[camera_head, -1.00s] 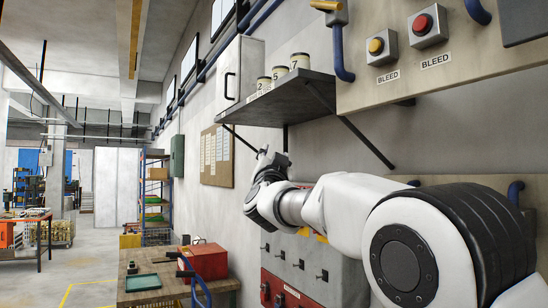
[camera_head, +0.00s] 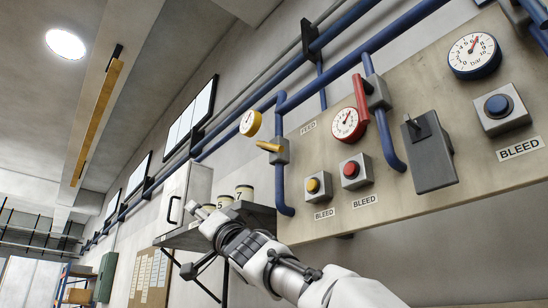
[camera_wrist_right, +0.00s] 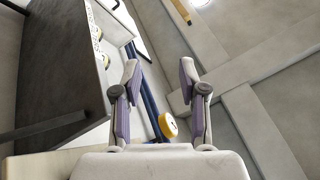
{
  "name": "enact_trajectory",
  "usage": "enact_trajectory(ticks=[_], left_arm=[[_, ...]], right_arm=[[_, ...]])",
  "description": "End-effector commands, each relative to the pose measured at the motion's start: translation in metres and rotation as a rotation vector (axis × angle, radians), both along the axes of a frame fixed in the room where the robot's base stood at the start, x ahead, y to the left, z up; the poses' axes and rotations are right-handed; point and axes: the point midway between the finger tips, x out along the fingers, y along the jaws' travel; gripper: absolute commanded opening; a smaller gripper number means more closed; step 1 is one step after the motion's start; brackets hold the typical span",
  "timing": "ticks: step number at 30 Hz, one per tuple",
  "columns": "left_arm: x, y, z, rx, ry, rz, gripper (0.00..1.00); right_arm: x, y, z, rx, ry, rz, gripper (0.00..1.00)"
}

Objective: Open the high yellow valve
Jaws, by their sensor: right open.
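A yellow lever handle (camera_head: 268,147) sits on a grey valve body (camera_head: 281,152) on a vertical blue pipe, high on the wall at the left end of the panel. The lever points left, across the pipe. My right gripper (camera_head: 200,212) is below and left of the lever, near the shelf, apart from the valve. In the wrist view its two fingers (camera_wrist_right: 160,75) are spread with nothing between them. A yellow-rimmed gauge (camera_head: 250,123) is just above the lever; it also shows in the wrist view (camera_wrist_right: 168,125) by the right finger. My left gripper is out of view.
The wall panel (camera_head: 400,215) carries a red-rimmed gauge (camera_head: 347,124), a yellow button (camera_head: 313,186), a red button (camera_head: 351,169) and a blue button (camera_head: 498,105). A shelf (camera_head: 255,213) with numbered cans (camera_head: 243,192) and a white cabinet (camera_head: 183,198) are close to my right gripper.

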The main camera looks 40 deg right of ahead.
Motion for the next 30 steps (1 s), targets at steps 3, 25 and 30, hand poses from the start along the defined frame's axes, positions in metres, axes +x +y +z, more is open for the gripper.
enact_trajectory(ticks=[3,25,30], left_arm=[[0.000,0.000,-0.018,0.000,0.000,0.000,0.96],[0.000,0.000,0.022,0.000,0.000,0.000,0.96],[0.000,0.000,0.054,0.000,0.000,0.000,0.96]], right_arm=[[-0.054,-0.049,0.044,-0.084,-0.082,-0.140,0.42],[-0.138,-0.121,0.142,-0.162,-0.254,-0.323,0.42],[-0.123,-0.121,0.156,-0.158,-0.253,-0.326,0.42]])
